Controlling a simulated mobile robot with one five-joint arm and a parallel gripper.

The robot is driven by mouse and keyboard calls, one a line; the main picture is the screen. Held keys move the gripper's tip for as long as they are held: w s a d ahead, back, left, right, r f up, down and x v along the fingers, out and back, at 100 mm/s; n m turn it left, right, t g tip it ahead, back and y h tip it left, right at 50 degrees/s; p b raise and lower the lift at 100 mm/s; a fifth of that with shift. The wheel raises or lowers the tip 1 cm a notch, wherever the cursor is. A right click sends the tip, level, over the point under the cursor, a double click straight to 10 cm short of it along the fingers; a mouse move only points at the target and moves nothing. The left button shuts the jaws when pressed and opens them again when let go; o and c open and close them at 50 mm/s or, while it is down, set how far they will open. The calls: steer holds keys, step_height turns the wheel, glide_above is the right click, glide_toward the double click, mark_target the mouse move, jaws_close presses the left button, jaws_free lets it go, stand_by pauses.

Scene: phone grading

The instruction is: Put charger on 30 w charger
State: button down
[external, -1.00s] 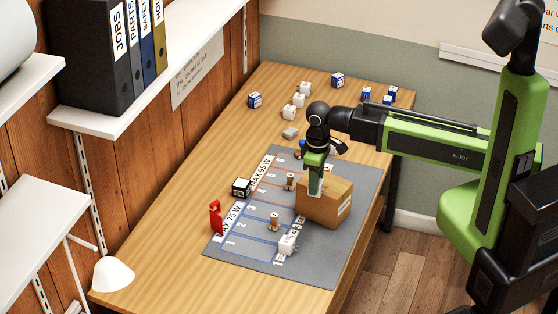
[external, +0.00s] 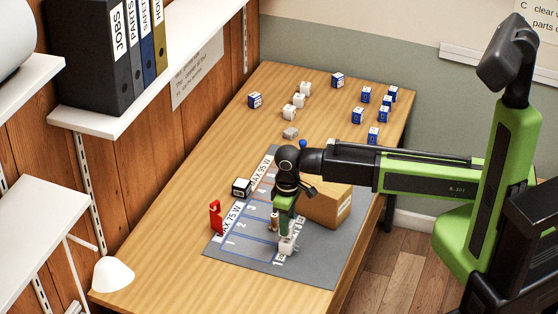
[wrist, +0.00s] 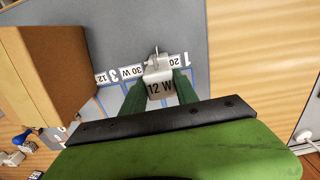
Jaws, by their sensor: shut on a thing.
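A white charger (external: 287,246) marked "12 W" is at the front of the grey mat (external: 262,262). In the wrist view this charger (wrist: 160,87) sits between the two green fingers of my gripper (wrist: 158,95), with its prongs pointing to the picture's top. My gripper (external: 286,232) reaches down from above and is shut on it. I cannot tell if the charger still touches the mat. A printed "30 W" label (wrist: 132,71) lies on the mat left of the charger, beside a "20" label (wrist: 174,61), partly hidden.
A cardboard box (external: 328,207) stands on the mat right of my gripper. A red figure (external: 215,216) and a dark-and-white block (external: 241,187) are on the left. Several white and blue-and-white blocks are at the back of the table. The table's left front is clear.

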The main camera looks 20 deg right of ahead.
step_height(320, 180, down, 3)
steer(key=shift+r+b, duration=0.1)
steer(key=shift+b, duration=0.6)
steer(key=shift+r, duration=0.2)
steer(key=shift+f, duration=0.1)
steer(key=c, duration=1.4)
jaws_free()
steer(key=shift+f, duration=0.1)
steer(key=o, duration=0.5)
steer(key=shift+c, duration=0.2)
step_height(320, 180, up, 13)
steer(key=p, duration=1.2)
steer(key=shift+f+p, duration=0.15)
steer(key=shift+p, duration=0.2)
steer(key=shift+f, duration=0.1)
